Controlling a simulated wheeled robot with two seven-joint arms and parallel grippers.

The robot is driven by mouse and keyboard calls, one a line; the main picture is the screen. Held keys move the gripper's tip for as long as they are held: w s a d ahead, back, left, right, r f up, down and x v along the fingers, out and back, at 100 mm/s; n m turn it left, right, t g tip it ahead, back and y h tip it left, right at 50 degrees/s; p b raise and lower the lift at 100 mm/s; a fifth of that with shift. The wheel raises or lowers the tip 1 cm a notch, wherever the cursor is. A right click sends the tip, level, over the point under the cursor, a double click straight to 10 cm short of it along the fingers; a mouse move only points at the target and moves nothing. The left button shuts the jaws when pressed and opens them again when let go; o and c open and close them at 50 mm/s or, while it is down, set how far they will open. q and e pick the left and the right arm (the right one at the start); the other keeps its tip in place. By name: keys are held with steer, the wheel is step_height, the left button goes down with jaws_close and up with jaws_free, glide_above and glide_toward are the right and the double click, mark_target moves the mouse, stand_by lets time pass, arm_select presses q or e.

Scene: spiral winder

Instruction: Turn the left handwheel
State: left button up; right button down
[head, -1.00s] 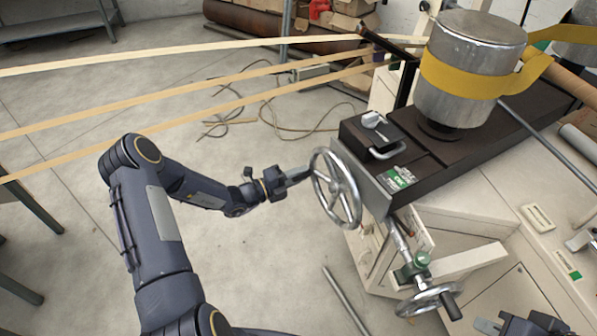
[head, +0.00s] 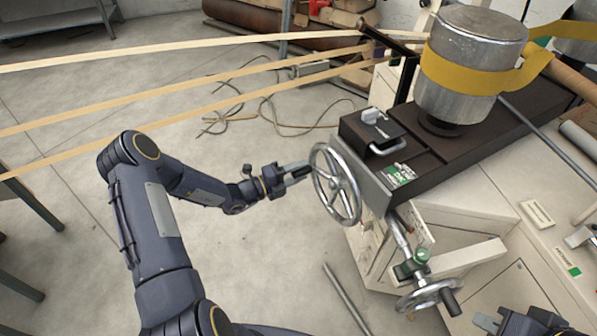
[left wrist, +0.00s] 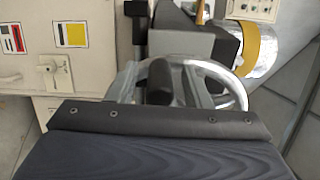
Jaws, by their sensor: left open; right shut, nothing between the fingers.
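The left handwheel (head: 336,185) is a spoked silver wheel, standing upright on the end of the dark machine bed. My left gripper (head: 304,169) is open, with its fingers pointing at the left side of the wheel's rim. Fingers and rim look very close in the head view; I cannot tell whether they touch. In the left wrist view, the wheel (left wrist: 235,84) shows behind my gripper's dark body, which hides its lower part. My right gripper (head: 487,322) is at the bottom right edge, partly cut off and away from the wheel.
A second, smaller handwheel (head: 422,298) with a dark handle sits lower on the machine. A metal drum (head: 470,60) with a yellow band stands on the dark bed (head: 470,140). Tan strips (head: 180,98) stretch across behind my left arm. Bare floor lies left of the wheel.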

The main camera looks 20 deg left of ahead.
arm_select(q)
steer(key=v, duration=0.7)
steer(key=shift+s+a+b, duration=0.15)
steer(key=shift+s+b, duration=0.05)
steer(key=shift+b, duration=0.25)
steer(key=s+d+r+m+g, duration=0.5)
steer(key=s+r+m, duration=0.15)
steer(key=m, duration=0.45)
steer(key=s+d+r+m+g, duration=0.5)
steer(key=r+m, duration=0.3)
steer(key=m, duration=0.3)
steer(key=s+a+r+m+t+y, duration=0.1)
steer(key=s+m+y, duration=0.3)
steer(key=s+m, duration=0.4)
steer(key=s+a+r+m+t+y, duration=0.1)
steer(key=s+m+y, duration=0.3)
steer(key=s+m, duration=0.5)
steer(key=r+m, duration=0.1)
steer(key=m, duration=0.3)
steer(key=shift+a+r+m, duration=0.3)
steer(key=shift+r+m, duration=0.05)
steer(key=shift+m, duration=0.05)
